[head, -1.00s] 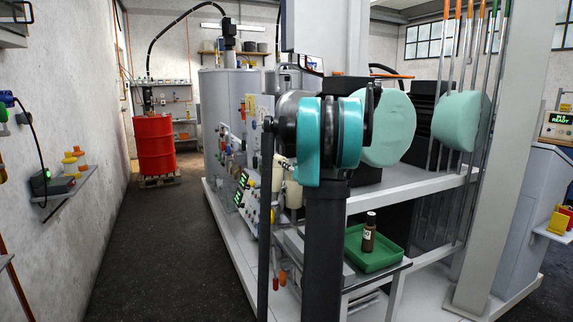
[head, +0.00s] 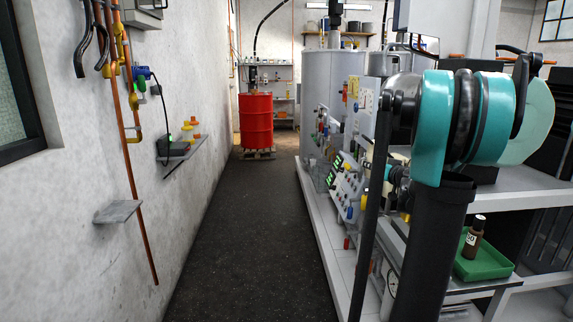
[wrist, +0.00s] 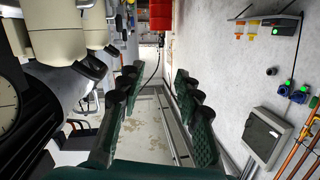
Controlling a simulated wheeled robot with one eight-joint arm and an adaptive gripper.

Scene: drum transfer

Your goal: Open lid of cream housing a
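Cream cylindrical housings with dark ends show at the upper left of the wrist view, a larger one (wrist: 56,32) and another (wrist: 90,28) beside it. I cannot tell which is housing a, and no open lid shows. My gripper (wrist: 160,98) has its two dark green fingers spread wide with nothing between them. The housings lie left of the fingers in that view, apart from them. In the head view my arm largely hides the housing area, and my fingers are not clearly visible.
A panel of valves and displays (head: 343,187) runs along the machine. A red drum (head: 256,121) stands at the aisle's far end. A green tray (head: 485,262) holds a brown bottle (head: 474,237). Wall shelves (head: 118,211) and pipes line the left. The aisle floor (head: 245,235) is clear.

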